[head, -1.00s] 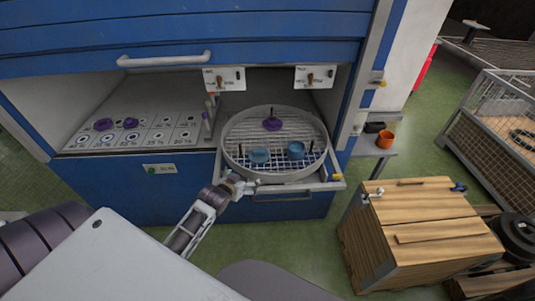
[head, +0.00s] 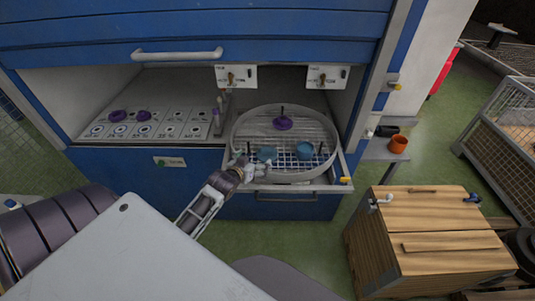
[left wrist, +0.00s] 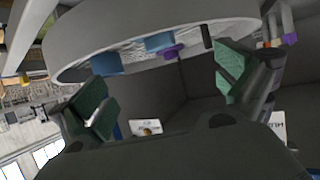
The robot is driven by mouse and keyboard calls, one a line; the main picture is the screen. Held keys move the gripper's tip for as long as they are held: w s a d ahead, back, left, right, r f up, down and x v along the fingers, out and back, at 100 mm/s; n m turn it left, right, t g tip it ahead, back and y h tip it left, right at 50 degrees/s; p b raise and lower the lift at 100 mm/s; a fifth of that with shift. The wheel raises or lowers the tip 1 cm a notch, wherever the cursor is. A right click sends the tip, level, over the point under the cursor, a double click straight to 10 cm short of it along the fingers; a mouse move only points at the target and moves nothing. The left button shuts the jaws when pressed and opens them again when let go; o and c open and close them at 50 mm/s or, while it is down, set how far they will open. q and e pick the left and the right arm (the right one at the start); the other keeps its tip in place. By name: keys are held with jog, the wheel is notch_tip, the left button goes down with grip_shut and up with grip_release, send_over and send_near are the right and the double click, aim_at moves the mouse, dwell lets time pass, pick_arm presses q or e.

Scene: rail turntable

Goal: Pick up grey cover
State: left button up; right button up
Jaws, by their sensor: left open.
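No separate piece is clearly recognisable as a grey cover. A round grey turntable tray (head: 290,178) with a wire-mesh floor sits on a pulled-out shelf at the blue cabinet. It holds a flat blue-teal piece (head: 266,154), a blue cup-like piece (head: 305,150) and a purple piece (head: 283,123) on a peg. My left gripper (head: 245,168) is at the tray's front-left rim, apparently empty. In the left wrist view the gripper (left wrist: 165,85) is open, its green pads wide apart, with the grey rim (left wrist: 180,38) across the top. Contact cannot be told. My right gripper is out of view.
Left of the tray, a marked board (head: 150,128) carries two purple rings (head: 118,116). Two switch plates (head: 237,76) hang above the opening. A wooden box (head: 430,235) stands front right. An orange cup (head: 398,143) sits on a small side shelf. Green floor lies between.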

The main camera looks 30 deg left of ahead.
pick_arm(q)
send_near(266, 151)
jog(key=shift+x, duration=2.55)
jog(key=shift+f+p, duration=0.1)
jog(key=shift+p, duration=0.2)
jog(key=shift+p+x, duration=0.4)
jog(key=shift+x, duration=2.1)
jog(key=c, duration=1.2)
